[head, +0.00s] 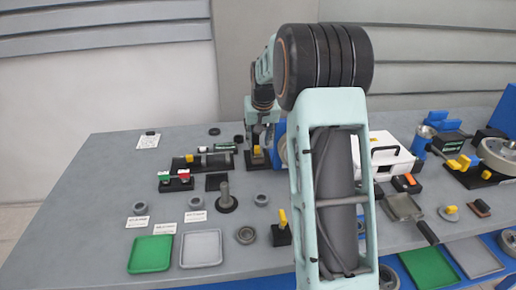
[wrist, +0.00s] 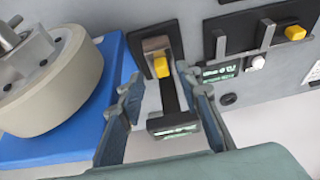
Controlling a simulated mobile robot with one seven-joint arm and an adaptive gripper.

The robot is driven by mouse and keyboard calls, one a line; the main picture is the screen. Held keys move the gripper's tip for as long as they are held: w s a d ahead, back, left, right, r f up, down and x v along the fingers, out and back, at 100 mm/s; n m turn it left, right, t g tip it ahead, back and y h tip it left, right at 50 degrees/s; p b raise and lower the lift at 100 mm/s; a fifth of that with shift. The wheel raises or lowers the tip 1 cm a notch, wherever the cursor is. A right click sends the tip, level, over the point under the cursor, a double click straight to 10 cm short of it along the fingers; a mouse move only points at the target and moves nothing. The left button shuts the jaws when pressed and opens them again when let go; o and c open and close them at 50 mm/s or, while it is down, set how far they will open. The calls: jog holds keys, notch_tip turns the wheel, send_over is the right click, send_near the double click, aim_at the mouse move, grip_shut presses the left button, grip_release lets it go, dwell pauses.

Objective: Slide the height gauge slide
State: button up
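The height gauge (wrist: 172,96) stands on a dark base near the middle of the wrist view, with a dark bar and a green-lit display (wrist: 174,131) at its near end. Its slide seems to be the part with the yellow piece (wrist: 160,65), beside a metal block; I cannot tell how far along it sits. My gripper (wrist: 163,112) is open, with one finger on each side of the gauge and gaps to both. In the head view my gripper (head: 262,128) is above the yellow piece (head: 257,151), and my arm partly blocks that area.
A pale wheel (wrist: 52,85) on a blue block (wrist: 82,140) stands close left of my gripper. A caliper-like tool with a yellow knob (wrist: 295,33) lies to the right. A white box (head: 385,155) is right of my arm. The table's left side (head: 95,185) is clear.

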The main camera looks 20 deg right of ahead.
aim_at(258, 150)
jog(key=x, duration=0.5)
jog(key=shift+w+d+f, duration=0.1)
jog(key=shift+w+f, duration=0.1)
jog(key=shift+f, duration=0.15)
jog(key=shift+c, duration=0.4)
grip_shut()
